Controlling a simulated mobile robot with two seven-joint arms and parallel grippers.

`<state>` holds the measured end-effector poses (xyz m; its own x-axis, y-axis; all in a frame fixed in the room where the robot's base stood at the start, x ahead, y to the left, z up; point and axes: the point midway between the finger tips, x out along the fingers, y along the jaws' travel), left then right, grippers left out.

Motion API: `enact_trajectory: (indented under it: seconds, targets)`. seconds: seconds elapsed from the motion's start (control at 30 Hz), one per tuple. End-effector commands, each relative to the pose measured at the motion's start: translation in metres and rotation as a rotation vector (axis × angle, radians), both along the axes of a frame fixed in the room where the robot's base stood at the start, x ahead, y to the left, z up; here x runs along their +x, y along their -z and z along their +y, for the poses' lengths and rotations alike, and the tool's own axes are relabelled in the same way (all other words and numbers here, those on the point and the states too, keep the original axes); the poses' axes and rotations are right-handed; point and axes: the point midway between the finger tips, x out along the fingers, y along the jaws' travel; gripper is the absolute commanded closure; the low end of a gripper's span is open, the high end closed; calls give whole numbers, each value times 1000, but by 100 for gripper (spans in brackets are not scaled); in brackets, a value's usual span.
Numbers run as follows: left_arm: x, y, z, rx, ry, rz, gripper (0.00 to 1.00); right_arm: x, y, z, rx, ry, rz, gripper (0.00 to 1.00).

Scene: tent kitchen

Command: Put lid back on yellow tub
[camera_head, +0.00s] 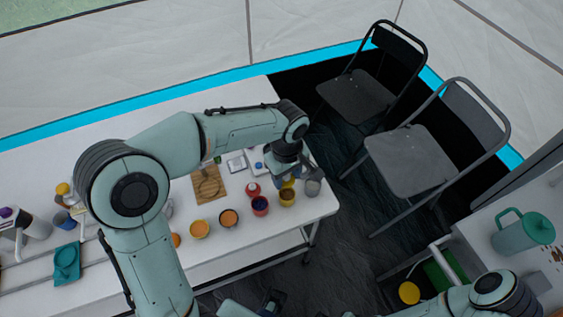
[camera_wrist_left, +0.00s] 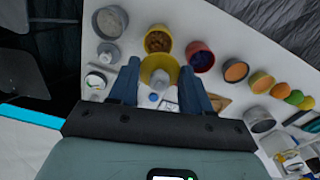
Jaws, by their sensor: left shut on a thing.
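The yellow tub (camera_head: 287,201) stands open near the right end of the white table. Its brown contents show in the wrist view, where the tub (camera_wrist_left: 158,29) is just beyond my fingers. My left gripper (camera_head: 287,176) is shut on the yellow lid (camera_wrist_left: 150,68), with a small grey knob between the fingers. The lid is beside the tub's opening in the wrist view, and the opening is uncovered. In the head view the gripper mostly hides the lid. My right gripper (camera_head: 272,301) shows only partly at the bottom edge, and its jaws are unclear.
A red tub (camera_head: 260,206), a grey tub (camera_head: 312,187) and several orange-filled tubs stand close by. A wooden board (camera_head: 208,186) and white scale-like items lie behind. Two folding chairs (camera_head: 410,157) stand right of the table. A teal jug (camera_head: 523,233) is on the right counter.

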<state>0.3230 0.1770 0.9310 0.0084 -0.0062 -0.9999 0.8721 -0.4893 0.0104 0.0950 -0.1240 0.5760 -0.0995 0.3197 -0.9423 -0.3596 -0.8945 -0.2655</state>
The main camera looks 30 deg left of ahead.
Motion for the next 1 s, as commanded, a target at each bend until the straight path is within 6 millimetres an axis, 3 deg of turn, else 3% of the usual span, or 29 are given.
enact_trajectory:
  seconds: [0.27, 0.8, 1.0]
  targets:
    - [-2, 11, -4, 0, -1, -7, 80, -2, 9, 0, -1, 0, 1, 57]
    - [-1, 60, -4, -1, 0, -5, 80, -10, 44, 0, -1, 2, 4, 57]
    - [-1, 66, -4, 0, 0, -6, 80, -9, 48, 0, -2, 3, 0, 57]
